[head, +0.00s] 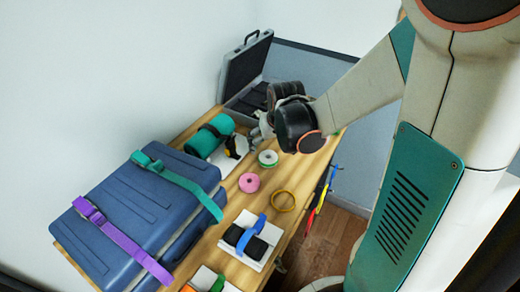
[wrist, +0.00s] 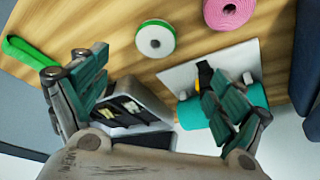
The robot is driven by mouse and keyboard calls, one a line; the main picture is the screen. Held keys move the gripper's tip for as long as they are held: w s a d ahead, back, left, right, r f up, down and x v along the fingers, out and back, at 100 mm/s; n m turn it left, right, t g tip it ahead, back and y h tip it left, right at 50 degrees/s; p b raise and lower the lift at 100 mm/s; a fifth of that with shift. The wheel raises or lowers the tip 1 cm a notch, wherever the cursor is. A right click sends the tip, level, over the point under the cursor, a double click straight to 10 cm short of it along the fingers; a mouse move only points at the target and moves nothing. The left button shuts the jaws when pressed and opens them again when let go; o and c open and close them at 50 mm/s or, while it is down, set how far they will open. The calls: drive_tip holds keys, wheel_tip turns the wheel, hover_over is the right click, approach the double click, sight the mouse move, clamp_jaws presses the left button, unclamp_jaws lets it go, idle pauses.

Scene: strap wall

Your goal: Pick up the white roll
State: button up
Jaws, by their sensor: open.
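The white roll (head: 268,158) has a green rim and lies flat on the wooden table in the head view. In the wrist view the white roll (wrist: 155,38) is at the top centre, beyond the fingertips and not between them. My gripper (wrist: 157,66) is open, its two teal-padded fingers spread wide with nothing held. In the head view my gripper (head: 260,132) is above the table, just behind and slightly left of the roll, partly hidden by my dark wrist.
A pink roll (head: 249,183) and a yellow ring (head: 284,200) lie nearby. A teal bundle (head: 209,136) on a white plate is left of my gripper. An open grey case (head: 246,70) stands behind. A strapped blue case (head: 135,215) fills the left side.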

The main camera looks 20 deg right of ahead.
drive_tip(key=b, duration=0.2)
hover_over(268, 157)
drive_tip(key=s+a, duration=0.1)
drive_tip(key=s, duration=0.1)
wheel_tip(268, 157, down, 6)
drive_tip(key=shift+s+f, duration=0.1)
drive_tip(key=shift+f, duration=0.1)
drive_tip(key=shift+d+b+x, duration=0.2)
drive_tip(key=shift+b+x, duration=0.5)
drive_tip(key=shift+x, duration=0.65)
drive_tip(key=shift+d+b+x, duration=0.15)
drive_tip(key=shift+b+x, duration=0.5)
drive_tip(key=shift+x, duration=0.65)
drive_tip(key=shift+s, duration=0.1)
drive_tip(key=shift+r, duration=0.1)
drive_tip(key=shift+c, duration=0.5)
drive_tip(key=c, duration=0.7)
